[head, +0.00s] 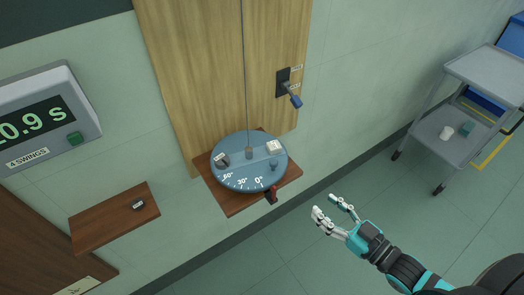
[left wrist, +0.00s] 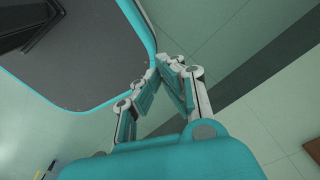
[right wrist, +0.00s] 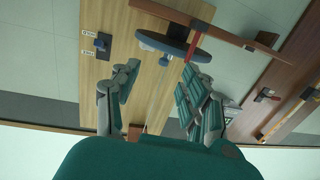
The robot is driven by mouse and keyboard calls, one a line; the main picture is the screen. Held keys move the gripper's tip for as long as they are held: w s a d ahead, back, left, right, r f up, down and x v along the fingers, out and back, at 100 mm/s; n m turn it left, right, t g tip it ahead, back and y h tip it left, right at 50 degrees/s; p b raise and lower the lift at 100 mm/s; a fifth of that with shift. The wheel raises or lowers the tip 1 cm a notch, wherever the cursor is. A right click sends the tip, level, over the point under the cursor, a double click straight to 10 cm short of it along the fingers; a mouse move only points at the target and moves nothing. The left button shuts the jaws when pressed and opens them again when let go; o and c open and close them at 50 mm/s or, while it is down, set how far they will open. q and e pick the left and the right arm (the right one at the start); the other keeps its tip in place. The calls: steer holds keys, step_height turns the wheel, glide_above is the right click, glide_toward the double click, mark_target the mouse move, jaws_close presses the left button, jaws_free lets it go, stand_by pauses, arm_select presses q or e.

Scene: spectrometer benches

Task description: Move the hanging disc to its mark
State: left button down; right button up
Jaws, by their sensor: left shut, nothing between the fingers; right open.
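The blue-grey disc (head: 237,178) hangs on a thin wire (head: 245,80) above a brown wall shelf (head: 232,206). Its rim carries white marks of 0°, 30° and 60°. A red and black pointer (head: 271,195) sits at the shelf's front edge, just right of the 0° mark. A dark weight, a white block and small pegs stand on the disc. My right gripper (head: 326,204) is open and empty, right of the disc and apart from it. The disc's edge (right wrist: 172,46) shows beyond its fingers in the right wrist view. My left gripper (left wrist: 168,64) is shut and empty, away from the disc.
A wooden board (head: 180,70) backs the disc and bears a blue-handled lever (head: 290,90). A timer box (head: 50,115) labelled 4 swings hangs at left. A side shelf (head: 105,222) holds a small dark object. A grey cart (head: 470,95) stands right; floor between is clear.

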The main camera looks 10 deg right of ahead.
step_height(320, 180, up, 3)
steer(key=a+y, duration=0.1)
steer(key=a, duration=0.1)
steer(key=p, duration=0.1)
glide_toward(272, 160)
steer(key=p+x, duration=0.2)
steer(key=x, duration=0.7)
steer(key=shift+w+a+f+p, duration=0.1)
steer(key=shift+w+f+p, duration=0.1)
steer(key=shift+p, duration=0.15)
arm_select(q)
step_height(272, 160, up, 4)
steer(key=shift+d+r, duration=0.1)
steer(key=shift+d, duration=0.05)
arm_select(e)
steer(key=shift+c, duration=0.4)
jaws_close()
arm_select(q)
steer(key=shift+w, duration=0.1)
arm_select(e)
steer(key=shift+w+a+f, duration=0.15)
steer(key=shift+w+f, duration=0.05)
steer(key=shift+f, duration=0.05)
